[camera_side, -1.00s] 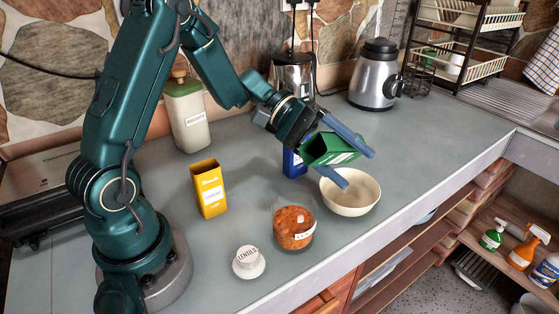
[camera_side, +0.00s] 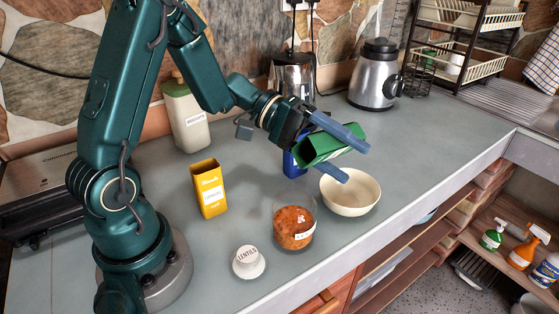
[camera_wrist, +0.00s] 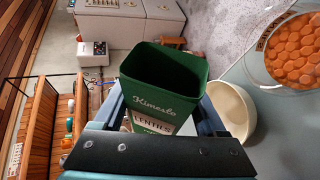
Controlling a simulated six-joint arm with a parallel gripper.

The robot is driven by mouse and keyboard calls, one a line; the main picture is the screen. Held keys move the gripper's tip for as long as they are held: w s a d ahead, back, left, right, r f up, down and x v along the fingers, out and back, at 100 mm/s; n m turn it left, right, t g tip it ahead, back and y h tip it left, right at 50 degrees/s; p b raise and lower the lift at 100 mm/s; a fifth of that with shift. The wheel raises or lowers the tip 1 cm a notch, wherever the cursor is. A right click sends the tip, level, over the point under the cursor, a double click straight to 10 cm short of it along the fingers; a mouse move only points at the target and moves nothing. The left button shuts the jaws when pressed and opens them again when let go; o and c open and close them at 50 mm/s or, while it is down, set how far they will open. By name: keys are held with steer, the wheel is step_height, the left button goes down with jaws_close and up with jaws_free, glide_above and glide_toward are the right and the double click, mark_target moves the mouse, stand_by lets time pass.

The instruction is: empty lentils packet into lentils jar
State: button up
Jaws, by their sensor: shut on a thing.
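My gripper (camera_side: 356,160) is shut on the green lentils packet (camera_side: 332,145), one blue finger on each side, and holds it above the counter near the cream bowl. The packet is tipped well over in the side view. In the wrist view, the packet (camera_wrist: 160,92) shows its open mouth, a dark green inside and a LENTILS label; I see no contents in the visible part, but its bottom is hidden. The glass jar (camera_side: 294,228) stands open on the counter, in front of the packet, with orange pieces inside. A white lid (camera_side: 248,262) marked LENTILS lies beside it.
The cream bowl (camera_side: 350,193) stands right of the jar, below my gripper. A blue packet (camera_side: 294,163) stands behind, partly hidden. An open yellow packet (camera_side: 208,189) stands left. A canister (camera_side: 187,117), kettle (camera_side: 294,74) and blender (camera_side: 376,76) are at the back.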

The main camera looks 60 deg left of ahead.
mark_target(330, 142)
steer(key=shift+s+r+m+t+h+b, duration=0.25)
steer(key=shift+r+m+t+b, duration=0.2)
steer(key=shift+r+m+t, duration=0.45)
steer(key=shift+s+r+m+t+h+b, duration=0.2)
steer(key=shift+s+r+m+t+h, duration=0.15)
steer(key=shift+m, duration=0.5)
steer(key=shift+s+r+m+t+h+b, duration=0.25)
steer(key=shift+m+t, duration=0.1)
steer(key=shift+m, duration=0.5)
steer(key=shift+r+m, duration=0.2)
steer(key=shift+m, duration=0.3)
steer(key=shift+b, duration=0.4)
steer(key=shift+c, duration=0.2)
stand_by(0.7)
steer(key=shift+w, duration=0.1)
steer(key=n, duration=0.1)
steer(key=n+y, duration=0.1)
steer(key=shift+w+d+f+n, duration=0.1)
steer(key=shift+w+f+n, duration=0.05)
steer(key=shift+f+n, duration=0.15)
steer(key=n, duration=0.1)
steer(key=f+n+g, duration=0.1)
steer(key=shift+d+n+y, duration=0.3)
steer(key=shift+y, duration=0.05)
steer(key=shift+s+d+f, duration=0.1)
steer(key=shift+s+f, duration=0.1)
steer(key=shift+s, duration=0.05)
steer(key=shift+n, duration=0.4)
